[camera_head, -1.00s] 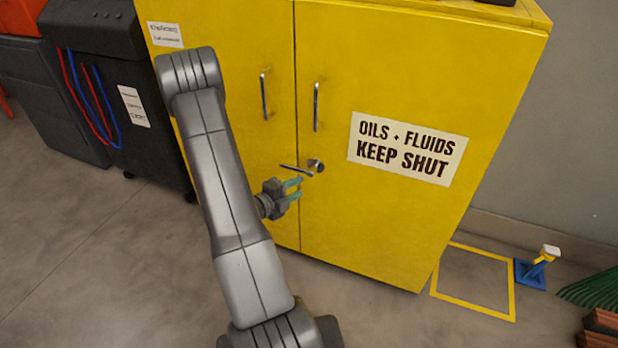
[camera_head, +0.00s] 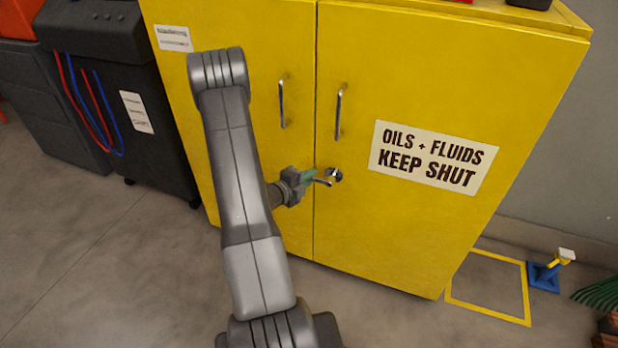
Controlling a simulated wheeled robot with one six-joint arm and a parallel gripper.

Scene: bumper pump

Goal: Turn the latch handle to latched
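The latch handle (camera_head: 324,182) is a thin metal bar on a round metal hub (camera_head: 334,174), on the right door near the seam of the yellow cabinet (camera_head: 380,235). Its visible part runs left from the hub, close to level. My gripper (camera_head: 307,177) is at the left end of the bar, and its green fingers overlap and hide that end. The fingers look close together, but I cannot tell whether they grip the bar or are only around or in front of it.
Two vertical door pulls (camera_head: 282,103) (camera_head: 339,112) are above the latch. A black cart (camera_head: 115,95) with red and blue hoses stands at the left. A yellow floor square (camera_head: 488,310) and a blue stand (camera_head: 543,276) are at the right. The floor in front is clear.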

